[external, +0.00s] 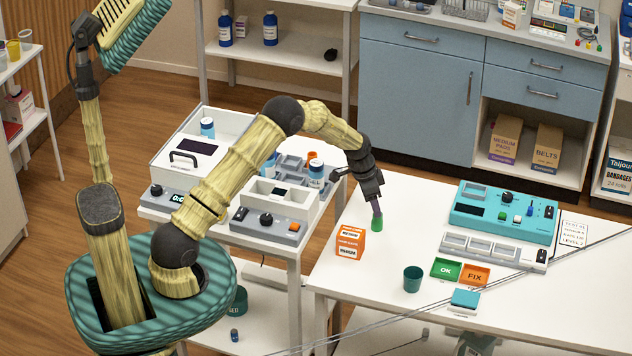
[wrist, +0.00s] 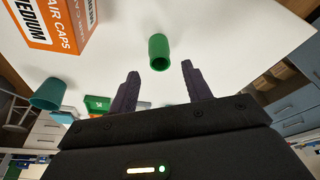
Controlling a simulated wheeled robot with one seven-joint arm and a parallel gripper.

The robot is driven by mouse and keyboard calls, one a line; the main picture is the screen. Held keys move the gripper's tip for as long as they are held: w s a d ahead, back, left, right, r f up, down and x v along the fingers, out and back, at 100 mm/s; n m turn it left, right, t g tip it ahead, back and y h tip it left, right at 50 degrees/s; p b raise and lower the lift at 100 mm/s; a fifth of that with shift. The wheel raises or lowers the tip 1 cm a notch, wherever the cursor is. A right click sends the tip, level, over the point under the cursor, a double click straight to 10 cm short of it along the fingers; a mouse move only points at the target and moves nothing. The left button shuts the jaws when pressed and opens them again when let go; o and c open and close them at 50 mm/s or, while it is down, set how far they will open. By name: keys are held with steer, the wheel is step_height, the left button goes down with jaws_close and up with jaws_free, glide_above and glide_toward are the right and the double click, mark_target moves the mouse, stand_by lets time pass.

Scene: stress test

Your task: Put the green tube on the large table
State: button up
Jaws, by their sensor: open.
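The green tube (external: 377,223) stands on the left part of the large white table (external: 335,285), beside the orange-and-white box. My gripper (external: 375,205) is just above it, pointing down. In the wrist view the green tube (wrist: 159,52) is in line with the gap between the two dark fingers (wrist: 160,72), just beyond their tips. The fingers are spread and nothing is between them. The tube looks apart from both fingers.
The orange-and-white box (external: 350,242) is close to the left of the tube. A dark green cup (external: 412,279), green OK tray (external: 446,269), orange FIX tray (external: 475,275) and teal device (external: 503,213) stand further right. Clear table lies around the tube's front.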

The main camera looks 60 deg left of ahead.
steer(key=b+v, duration=0.1)
steer(key=v, duration=0.7)
steer(key=shift+s+r, duration=0.1)
steer(key=shift+s, duration=0.05)
stand_by(0.3)
steer(key=s+d+r+n, duration=0.1)
steer(key=s+d+r, duration=0.4)
steer(key=s+d, duration=0.55)
steer(key=s+d+n, duration=0.1)
steer(key=s+d, duration=0.2)
steer(key=s, duration=0.6)
steer(key=s+d+r, duration=0.1)
steer(key=s+d, duration=0.3)
steer(key=s, duration=0.6)
steer(key=shift+s+r+n+y, duration=0.2)
steer(key=shift+s+n+y, duration=0.05)
steer(key=shift+n+y, duration=0.15)
